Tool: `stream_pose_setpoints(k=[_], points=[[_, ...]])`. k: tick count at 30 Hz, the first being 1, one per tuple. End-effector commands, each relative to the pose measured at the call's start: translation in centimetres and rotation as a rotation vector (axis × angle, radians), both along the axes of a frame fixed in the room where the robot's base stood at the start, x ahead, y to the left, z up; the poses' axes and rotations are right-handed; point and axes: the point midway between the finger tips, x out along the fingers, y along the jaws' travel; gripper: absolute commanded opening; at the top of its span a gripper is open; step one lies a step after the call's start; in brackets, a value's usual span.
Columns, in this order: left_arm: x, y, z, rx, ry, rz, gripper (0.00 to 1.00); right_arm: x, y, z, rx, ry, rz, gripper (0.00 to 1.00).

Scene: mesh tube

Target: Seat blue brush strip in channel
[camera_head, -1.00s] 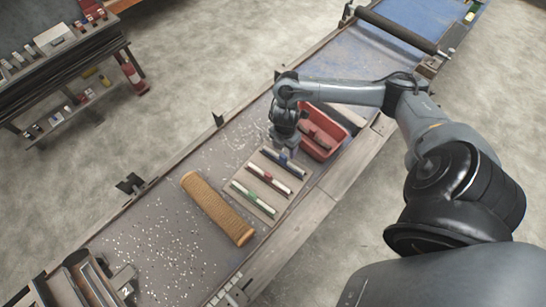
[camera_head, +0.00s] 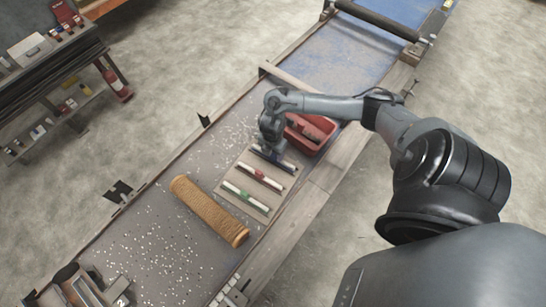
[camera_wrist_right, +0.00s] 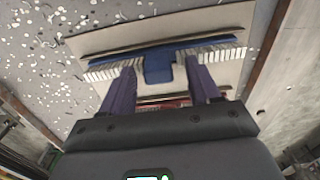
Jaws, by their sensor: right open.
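The blue brush strip (camera_head: 273,158) lies on a light board at the end nearest the red bin. In the right wrist view the strip (camera_wrist_right: 212,48) has a blue spine, white bristles and a blue block (camera_wrist_right: 158,66) in its middle. My right gripper (camera_head: 270,146) is over it; in the wrist view its open fingers (camera_wrist_right: 162,76) stand either side of the block, with gaps; contact is not clear. A tan mesh tube (camera_head: 208,208) lies beside the board. I cannot make out the channel clearly. My left gripper is not in view.
The light board (camera_head: 236,202) also holds a red-blocked strip (camera_head: 259,174) and a green-blocked strip (camera_head: 244,196). A red bin (camera_head: 322,148) stands close behind my right gripper. White bits litter the bench (camera_head: 150,245). A roller (camera_head: 378,20) crosses the far end.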

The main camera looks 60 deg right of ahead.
Motion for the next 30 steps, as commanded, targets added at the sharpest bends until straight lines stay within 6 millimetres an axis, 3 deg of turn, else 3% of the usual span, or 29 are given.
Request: stream_pose_setpoints(k=[4, 12, 23, 30], points=[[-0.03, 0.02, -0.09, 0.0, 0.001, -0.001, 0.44, -0.02, 0.06, -1.12, 0.001, 0.001, 0.0, 0.62], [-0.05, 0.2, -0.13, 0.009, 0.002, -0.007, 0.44, 0.0, 0.02, -1.25, 0.0, 0.0, 0.0, 0.6], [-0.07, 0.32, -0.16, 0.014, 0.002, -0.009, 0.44, 0.02, 0.02, -1.22, 0.0, -0.001, 0.0, 0.05], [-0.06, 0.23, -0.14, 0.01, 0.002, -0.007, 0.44, 0.04, 0.01, -1.18, 0.0, -0.001, 0.0, 0.02]])
